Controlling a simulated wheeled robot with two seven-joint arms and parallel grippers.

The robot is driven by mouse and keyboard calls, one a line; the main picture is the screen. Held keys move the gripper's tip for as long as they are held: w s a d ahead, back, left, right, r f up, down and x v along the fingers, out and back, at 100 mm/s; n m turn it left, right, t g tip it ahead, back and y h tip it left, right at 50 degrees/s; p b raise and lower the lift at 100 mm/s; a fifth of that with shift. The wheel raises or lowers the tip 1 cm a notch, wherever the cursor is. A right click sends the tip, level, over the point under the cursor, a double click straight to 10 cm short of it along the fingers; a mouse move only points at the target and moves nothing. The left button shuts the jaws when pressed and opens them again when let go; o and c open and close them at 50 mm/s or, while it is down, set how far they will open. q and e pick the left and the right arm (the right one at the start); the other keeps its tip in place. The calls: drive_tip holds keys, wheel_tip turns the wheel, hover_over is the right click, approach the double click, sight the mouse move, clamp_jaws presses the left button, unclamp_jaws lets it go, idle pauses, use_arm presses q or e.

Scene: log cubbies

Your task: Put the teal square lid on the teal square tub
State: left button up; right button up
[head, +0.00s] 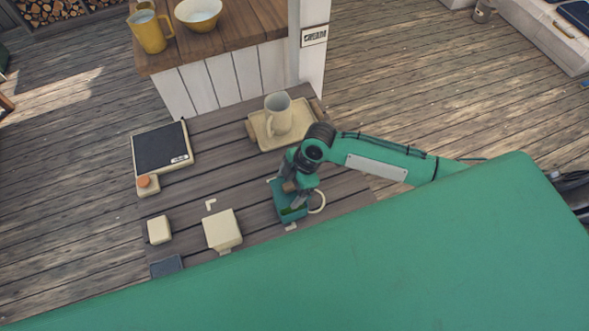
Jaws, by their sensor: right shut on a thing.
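The teal square tub (292,214) stands on the dark plank table in the head view, under my right gripper. Its near side and part of a dark green top area show; the rest is hidden by the gripper. My right gripper (296,190) points down over it and is shut on a small brown piece, which looks like the knob of the teal square lid (274,184). Teal on teal, I cannot tell clearly where the lid ends and the tub begins, or whether they touch. My left gripper is not in view.
A cream tray (258,134) with a mug (278,113) stands behind the gripper. A dark-topped scale (160,147) is at the left. Two cream boxes, one larger (222,229) and one smaller (159,230), stand left of the tub. A pale loop (319,201) shows on its right.

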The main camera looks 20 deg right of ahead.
sight(290, 195)
idle(0.4)
wheel_tip(290, 195, down, 2)
drive_tip(key=shift+f+b, duration=0.2)
drive_tip(key=shift+b, duration=0.25)
drive_tip(key=shift+f+b, duration=0.7)
drive_tip(key=shift+f, duration=0.85)
drive_tip(key=shift+f, duration=0.2)
drive_tip(key=shift+p, duration=0.45)
drive_tip(key=shift+f, duration=0.55)
idle(1.0)
